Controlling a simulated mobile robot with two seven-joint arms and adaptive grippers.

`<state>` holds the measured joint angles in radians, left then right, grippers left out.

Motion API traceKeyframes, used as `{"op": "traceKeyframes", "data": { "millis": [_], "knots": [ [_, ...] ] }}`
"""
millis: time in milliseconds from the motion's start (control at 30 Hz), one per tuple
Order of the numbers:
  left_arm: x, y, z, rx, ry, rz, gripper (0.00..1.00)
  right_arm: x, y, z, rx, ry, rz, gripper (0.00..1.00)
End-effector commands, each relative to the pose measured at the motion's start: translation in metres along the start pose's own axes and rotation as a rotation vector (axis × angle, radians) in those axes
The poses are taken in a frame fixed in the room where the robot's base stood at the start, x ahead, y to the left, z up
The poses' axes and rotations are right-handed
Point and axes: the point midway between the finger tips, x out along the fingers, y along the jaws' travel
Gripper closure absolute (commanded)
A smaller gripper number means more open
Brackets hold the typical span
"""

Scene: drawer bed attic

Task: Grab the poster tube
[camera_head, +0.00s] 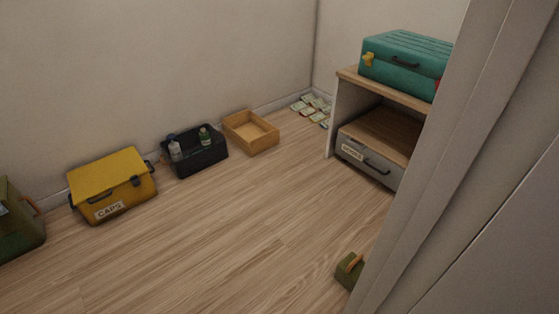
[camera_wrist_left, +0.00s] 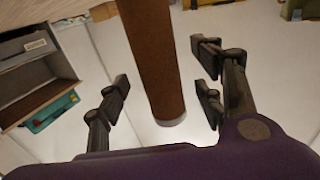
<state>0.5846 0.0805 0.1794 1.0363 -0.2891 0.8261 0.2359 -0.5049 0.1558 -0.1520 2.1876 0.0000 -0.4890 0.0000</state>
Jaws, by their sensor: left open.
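The poster tube (camera_wrist_left: 153,60) is a brown cylinder with a pale end cap (camera_wrist_left: 171,121). It shows only in the left wrist view, running from the top edge down to the middle. My left gripper (camera_wrist_left: 163,82) is open, with dark fingers on the left and right of the tube. Gaps show between the fingers and the tube, so it is not gripped. I cannot tell whether the tube lies fully between the fingers in depth. Neither gripper nor the tube shows in the head view.
A wooden cabinet (camera_head: 348,75) with a grey drawer (camera_head: 368,160) bears a teal case (camera_head: 404,60). A yellow box (camera_head: 110,180), black caddy (camera_head: 200,157) and wooden tray (camera_head: 250,133) line the wall. A pale surface (camera_head: 460,190) blocks the right side. The middle floor is clear.

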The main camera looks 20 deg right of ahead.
Motion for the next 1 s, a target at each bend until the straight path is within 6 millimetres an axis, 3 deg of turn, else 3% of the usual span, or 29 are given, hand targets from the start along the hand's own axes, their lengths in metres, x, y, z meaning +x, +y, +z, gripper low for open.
{"op": "traceKeyframes", "data": {
  "millis": [133,400,867,1000],
  "knots": [
    [0.023,0.0,0.002,0.001,0.0,0.0,0.39,0.01,0.0,-0.005,-0.001,0.011,-0.001,0.6],
    [0.027,0.0,0.001,0.001,-0.002,-0.001,0.39,0.01,0.001,-0.007,-0.005,0.013,-0.001,0.6],
    [0.027,0.0,0.001,0.001,-0.002,-0.001,0.99,0.01,0.001,-0.006,-0.006,0.011,0.0,0.6],
    [0.027,0.0,0.001,0.001,-0.001,0.0,1.0,0.01,0.001,-0.006,-0.006,0.01,0.0,0.6]
  ]
}}
